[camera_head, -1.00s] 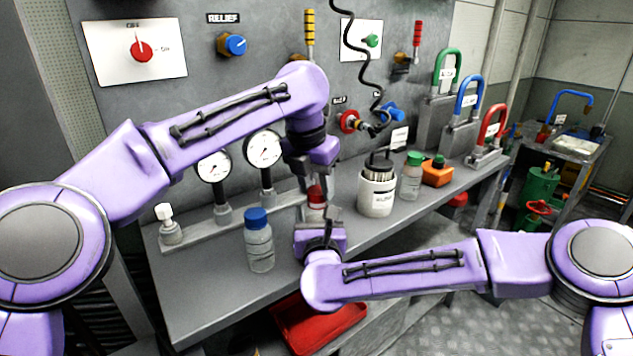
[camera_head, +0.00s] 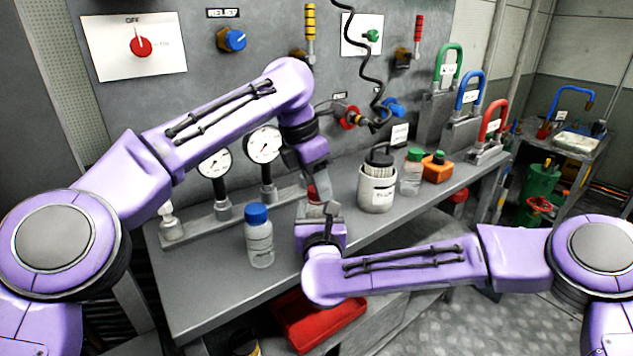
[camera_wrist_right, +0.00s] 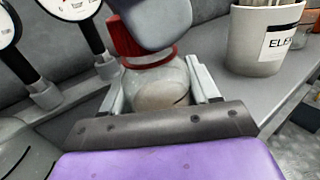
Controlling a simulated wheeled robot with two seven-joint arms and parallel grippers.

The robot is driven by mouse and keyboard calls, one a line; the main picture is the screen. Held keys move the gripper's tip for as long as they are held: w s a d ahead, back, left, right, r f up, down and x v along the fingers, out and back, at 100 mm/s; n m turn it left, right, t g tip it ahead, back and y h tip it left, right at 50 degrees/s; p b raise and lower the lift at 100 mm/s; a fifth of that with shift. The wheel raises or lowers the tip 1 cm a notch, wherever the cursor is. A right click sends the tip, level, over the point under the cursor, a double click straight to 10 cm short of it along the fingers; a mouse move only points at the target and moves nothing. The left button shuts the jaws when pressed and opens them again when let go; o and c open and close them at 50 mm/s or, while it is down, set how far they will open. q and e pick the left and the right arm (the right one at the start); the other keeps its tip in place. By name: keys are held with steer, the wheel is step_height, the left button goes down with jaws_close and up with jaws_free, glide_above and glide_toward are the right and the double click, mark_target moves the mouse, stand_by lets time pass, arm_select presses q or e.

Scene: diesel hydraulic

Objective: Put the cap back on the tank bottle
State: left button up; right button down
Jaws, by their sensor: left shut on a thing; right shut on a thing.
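A clear bottle (camera_wrist_right: 160,88) stands between the fingers of my right gripper (camera_wrist_right: 158,82), which is shut on it from the near side. Its red cap (camera_wrist_right: 128,42) is at the top of the bottle, partly hidden behind my left gripper (camera_wrist_right: 155,18). In the head view the red cap (camera_head: 313,194) shows as a small patch under my left gripper (camera_head: 316,185), which is shut on it from above. My right gripper (camera_head: 322,213) is just below and in front there, hiding most of the bottle. I cannot tell whether the cap is seated on the neck.
A blue-capped bottle (camera_head: 259,240) stands left on the grey bench (camera_head: 205,290). A white pot of rods (camera_head: 377,193), a green-capped bottle (camera_head: 411,174) and an orange container (camera_head: 437,168) stand to the right. Gauges (camera_head: 263,145) stand behind. A red tray (camera_head: 325,322) is below.

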arm_select(q)
steer(key=o, duration=1.1)
steer(key=shift+r, duration=2.3)
steer(key=o, duration=0.5)
steer(key=shift+o, duration=0.2)
steer(key=shift+s+a+r, duration=0.1)
steer(key=shift+a+r, duration=0.1)
steer(key=shift+r, duration=0.4)
steer(key=shift+s+a+r, duration=0.1)
steer(key=shift+s+a, duration=0.1)
steer(key=shift+a, duration=0.4)
steer(key=s+a, duration=0.1)
steer(key=a, duration=0.2)
steer(key=s+a, duration=0.2)
steer(key=a, duration=0.1)
steer(key=s+a, duration=0.2)
steer(key=a, duration=0.1)
steer(key=shift+a, duration=0.3)
arm_select(e)
steer(key=shift+c, duration=0.9)
jaws_free()
